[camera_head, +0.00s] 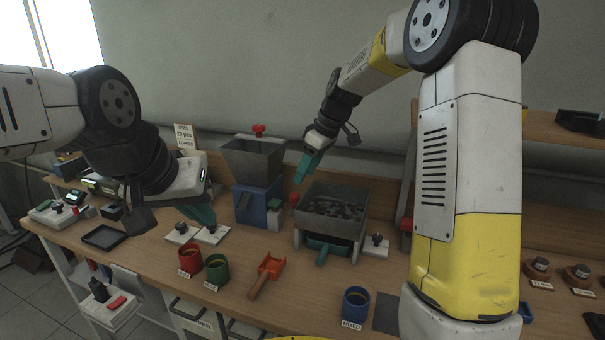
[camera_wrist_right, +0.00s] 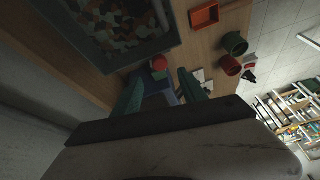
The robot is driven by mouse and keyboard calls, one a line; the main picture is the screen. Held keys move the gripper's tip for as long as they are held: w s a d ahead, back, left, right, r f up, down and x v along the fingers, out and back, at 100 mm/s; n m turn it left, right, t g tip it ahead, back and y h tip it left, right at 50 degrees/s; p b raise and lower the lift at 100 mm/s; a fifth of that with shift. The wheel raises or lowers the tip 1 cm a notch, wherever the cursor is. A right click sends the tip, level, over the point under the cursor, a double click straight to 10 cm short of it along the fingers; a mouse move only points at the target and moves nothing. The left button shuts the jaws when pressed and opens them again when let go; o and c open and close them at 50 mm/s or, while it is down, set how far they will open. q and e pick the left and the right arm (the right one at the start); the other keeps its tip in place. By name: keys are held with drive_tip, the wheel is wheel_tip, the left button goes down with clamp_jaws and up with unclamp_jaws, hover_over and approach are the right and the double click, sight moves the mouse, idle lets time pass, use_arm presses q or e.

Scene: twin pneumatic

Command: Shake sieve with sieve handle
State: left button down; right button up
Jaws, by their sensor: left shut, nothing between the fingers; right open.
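The sieve (camera_head: 309,203) is a grey square box holding loose mixed pieces, on a stand at the middle of the bench. A red knob (camera_head: 294,198) sits at its left side and looks like the sieve handle. In the right wrist view the sieve rim (camera_wrist_right: 150,47) is at the upper left and the red knob (camera_wrist_right: 159,63) is just beyond the fingers. My right gripper (camera_head: 304,174) is open and empty, above and close to the knob, pointing down. My left gripper (camera_head: 206,216) is shut and empty, low over the bench left of the blue machine.
A blue machine with a grey hopper (camera_head: 254,160) stands left of the sieve. Red (camera_head: 190,262) and green (camera_head: 217,270) cups, an orange scoop (camera_head: 268,271) and a blue cup (camera_head: 355,306) stand in front.

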sight(295, 195)
drive_tip(key=shift+x, duration=3.95)
clamp_jaws()
